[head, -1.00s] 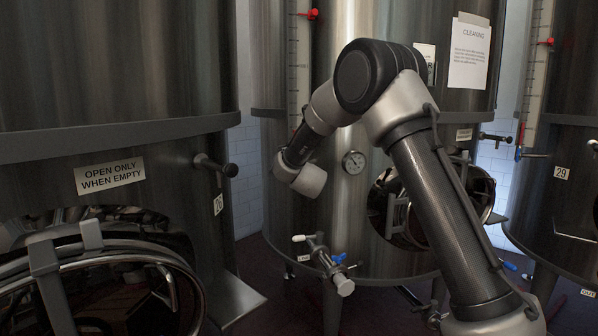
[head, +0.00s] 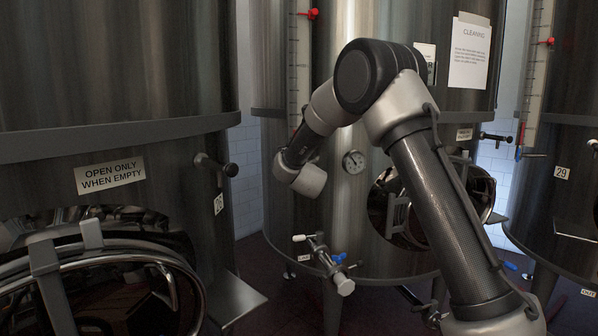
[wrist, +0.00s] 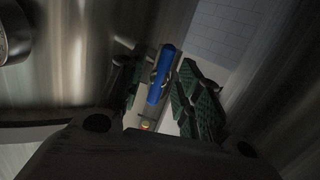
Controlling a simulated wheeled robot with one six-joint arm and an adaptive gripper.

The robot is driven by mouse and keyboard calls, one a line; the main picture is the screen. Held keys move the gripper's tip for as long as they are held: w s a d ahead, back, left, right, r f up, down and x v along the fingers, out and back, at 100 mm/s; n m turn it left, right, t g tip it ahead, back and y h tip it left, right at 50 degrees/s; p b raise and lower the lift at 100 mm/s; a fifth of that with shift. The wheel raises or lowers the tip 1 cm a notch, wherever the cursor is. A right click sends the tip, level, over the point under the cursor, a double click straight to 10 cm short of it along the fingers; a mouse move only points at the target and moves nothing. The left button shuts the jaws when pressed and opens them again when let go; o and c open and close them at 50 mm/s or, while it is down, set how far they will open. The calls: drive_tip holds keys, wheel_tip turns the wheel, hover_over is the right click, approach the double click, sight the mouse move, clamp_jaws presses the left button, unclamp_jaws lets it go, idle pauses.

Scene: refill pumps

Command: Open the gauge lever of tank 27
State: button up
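The middle tank (head: 330,225) stands between two others; my arm hides part of it, and I see no number 27 on it. Its level gauge (head: 299,75) is an upright scale with a red marker. In the wrist view, a blue lever handle (wrist: 161,75) lies between the green-padded fingers of my gripper (wrist: 162,95). The fingers are apart, with small gaps seen on both sides of the handle. Whether the handle is deep between the pads or beyond them is hard to tell. In the head view, my wrist hides the gripper and the lever.
A sampling valve (head: 325,263) sticks out below my wrist. A dial thermometer (head: 353,161) and a round manhole (head: 405,212) are on the middle tank. The left tank (head: 120,75) and tank 29 (head: 565,190) flank it. White tiled wall (wrist: 225,32) shows behind.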

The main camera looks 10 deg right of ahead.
drive_tip(key=s+a+r, duration=0.1)
drive_tip(key=s, duration=1)
drive_tip(key=shift+s+r, duration=0.2)
drive_tip(key=shift+s, duration=0.2)
